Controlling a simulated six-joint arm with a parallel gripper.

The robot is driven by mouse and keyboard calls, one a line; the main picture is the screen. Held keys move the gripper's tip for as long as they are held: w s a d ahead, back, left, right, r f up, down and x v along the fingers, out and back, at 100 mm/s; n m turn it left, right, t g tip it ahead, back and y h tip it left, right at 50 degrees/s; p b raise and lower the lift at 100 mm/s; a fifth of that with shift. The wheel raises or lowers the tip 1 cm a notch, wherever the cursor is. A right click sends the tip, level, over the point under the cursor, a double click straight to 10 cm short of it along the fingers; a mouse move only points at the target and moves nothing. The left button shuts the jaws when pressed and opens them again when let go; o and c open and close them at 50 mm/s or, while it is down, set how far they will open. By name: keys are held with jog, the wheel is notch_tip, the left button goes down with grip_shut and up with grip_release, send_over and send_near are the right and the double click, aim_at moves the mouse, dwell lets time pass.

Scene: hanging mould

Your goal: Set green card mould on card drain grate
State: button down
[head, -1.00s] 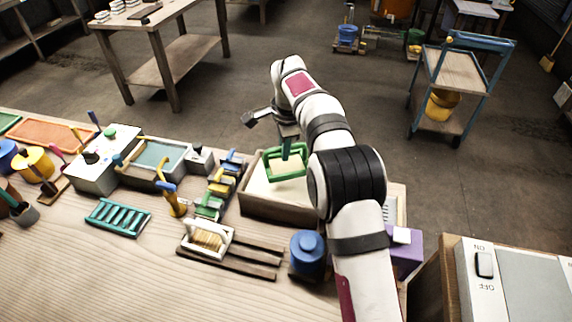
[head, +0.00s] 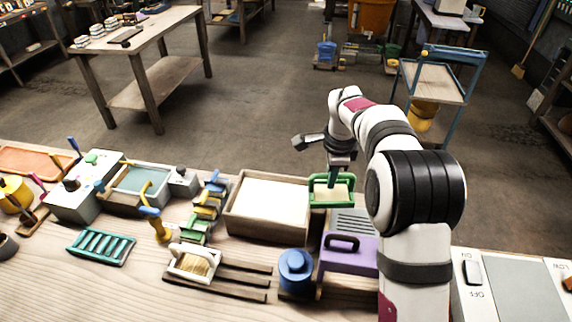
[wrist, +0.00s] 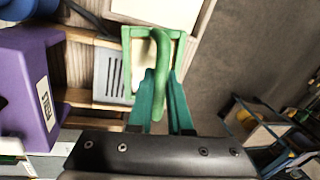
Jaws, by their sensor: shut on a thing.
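The green card mould (head: 331,192), a green frame with a pale inside and an arched handle, hangs from my gripper (head: 338,172) at the right end of the vat. In the wrist view my teal fingers (wrist: 161,88) are shut on the handle of the mould (wrist: 137,60). The grey slotted card drain grate (head: 353,221) lies just right of and nearer than the mould in the head view; my arm may hide part of its right side. In the wrist view the grate (wrist: 114,72) shows left of the mould, partly covered by it.
A wooden vat (head: 232,215) with pale contents stands left of the grate. A purple box (head: 346,258) with a dark handle stands in front of the grate. A blue lidded pot (head: 295,270) and a white mould (head: 194,262) are nearer and left.

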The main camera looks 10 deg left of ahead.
jog(key=shift+s+d+f+m, duration=0.35)
jog(key=shift+s+d+f, duration=0.15)
jog(key=shift+d+f, duration=0.75)
jog(key=shift+s+d+f+m, duration=0.45)
jog(key=shift+d+f, duration=0.6)
jog(key=shift+d, duration=0.4)
jog(key=shift+s+d+f+m, duration=0.3)
jog(key=shift+s+d+f, duration=0.25)
jog(key=shift+d+f, duration=0.7)
jog(key=shift+d+f, duration=0.1)
jog(key=shift+f, duration=0.2)
jog(key=c, duration=0.8)
grip_release()
jog(key=shift+o, duration=0.2)
